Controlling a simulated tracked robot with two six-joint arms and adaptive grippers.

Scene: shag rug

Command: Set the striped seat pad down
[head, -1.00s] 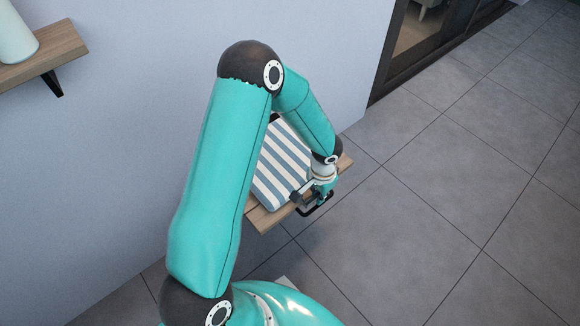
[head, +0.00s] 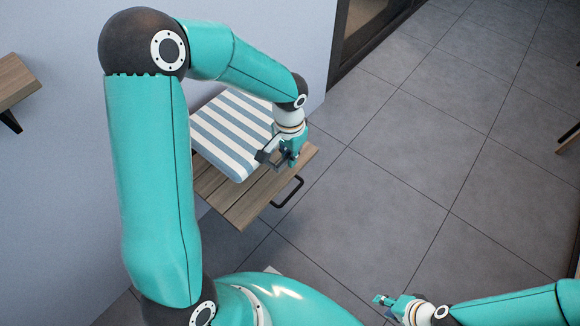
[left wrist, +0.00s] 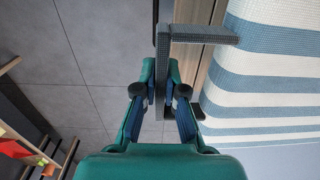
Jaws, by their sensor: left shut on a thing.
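The striped seat pad (head: 235,132), blue-grey and white, is over a wooden slatted top (head: 238,207) beside the wall. I cannot tell whether it rests on the wood or hangs just above it. My left gripper (head: 288,158) is at the pad's right edge. In the left wrist view, my left gripper (left wrist: 160,75) is shut on a grey woven handle (left wrist: 203,34) that joins the striped seat pad (left wrist: 265,75).
A black bar handle (head: 288,192) sticks out from the wooden top's right side. A wall shelf (head: 14,82) is at the far left. Wooden legs (head: 568,140) show at the right edge. The tiled floor (head: 400,170) between is clear.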

